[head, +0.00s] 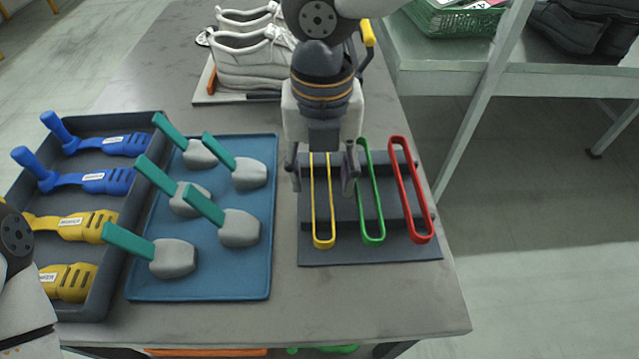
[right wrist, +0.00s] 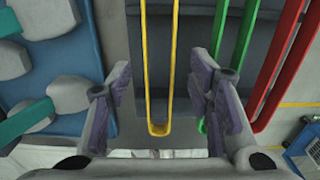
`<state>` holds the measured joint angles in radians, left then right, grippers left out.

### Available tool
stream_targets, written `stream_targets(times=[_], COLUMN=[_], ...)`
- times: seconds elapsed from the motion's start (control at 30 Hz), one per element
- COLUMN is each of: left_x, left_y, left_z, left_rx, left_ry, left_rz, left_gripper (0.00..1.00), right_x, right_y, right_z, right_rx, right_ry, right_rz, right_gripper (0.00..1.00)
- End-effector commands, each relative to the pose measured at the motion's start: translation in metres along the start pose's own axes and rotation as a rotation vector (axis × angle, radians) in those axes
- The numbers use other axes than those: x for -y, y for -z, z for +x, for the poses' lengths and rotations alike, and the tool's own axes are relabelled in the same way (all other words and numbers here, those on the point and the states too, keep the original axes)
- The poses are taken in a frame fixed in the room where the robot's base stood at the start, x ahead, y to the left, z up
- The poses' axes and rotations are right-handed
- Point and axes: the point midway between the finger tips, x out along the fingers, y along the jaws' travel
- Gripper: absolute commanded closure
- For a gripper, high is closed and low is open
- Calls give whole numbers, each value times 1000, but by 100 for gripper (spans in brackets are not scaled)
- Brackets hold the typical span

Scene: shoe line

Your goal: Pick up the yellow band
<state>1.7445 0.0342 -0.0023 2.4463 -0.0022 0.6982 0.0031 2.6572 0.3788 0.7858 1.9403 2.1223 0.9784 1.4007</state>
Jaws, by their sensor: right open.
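The yellow band (head: 323,222) is a long narrow loop lying across a dark grey rack (head: 345,207) on the table, the leftmost of three bands. My right gripper (head: 322,186) is above the rack with its two fingers open on either side of the yellow band. In the right wrist view the yellow band (right wrist: 159,127) runs between the open fingers (right wrist: 166,105), apart from both. The right finger lies close to the green band (right wrist: 222,80). Only part of my left arm shows at the left edge of the head view; its gripper is out of view.
The red band (head: 416,200) lies right of the green one. A blue tray (head: 262,275) with several grey, teal-handled tools is to the left, beside a dark tray (head: 100,300) of blue and yellow tools. White shoes (head: 250,60) stand behind. Bare table (head: 370,305) lies in front.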

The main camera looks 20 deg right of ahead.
Motion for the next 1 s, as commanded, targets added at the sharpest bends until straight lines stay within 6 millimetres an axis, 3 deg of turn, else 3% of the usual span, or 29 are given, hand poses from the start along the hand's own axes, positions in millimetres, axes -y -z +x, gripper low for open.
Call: stream_targets(times=[0.27,0.43,0.8,1.0], left_x=[0,0,0,0], left_y=[0,0,0,3], left_z=[2,2,1,-8], left_rx=[3,3,1,-19], left_ry=[0,0,0,-1], left_rz=[0,1,1,0], left_gripper=[47,47,47,47], right_x=[0,0,0,-1], right_y=[0,0,-1,-1], right_z=[6,6,4,-24], right_rx=[3,3,4,10], right_ry=[-2,-2,-2,-4], right_rz=[-1,-1,0,1], right_gripper=[52,90,90,90])
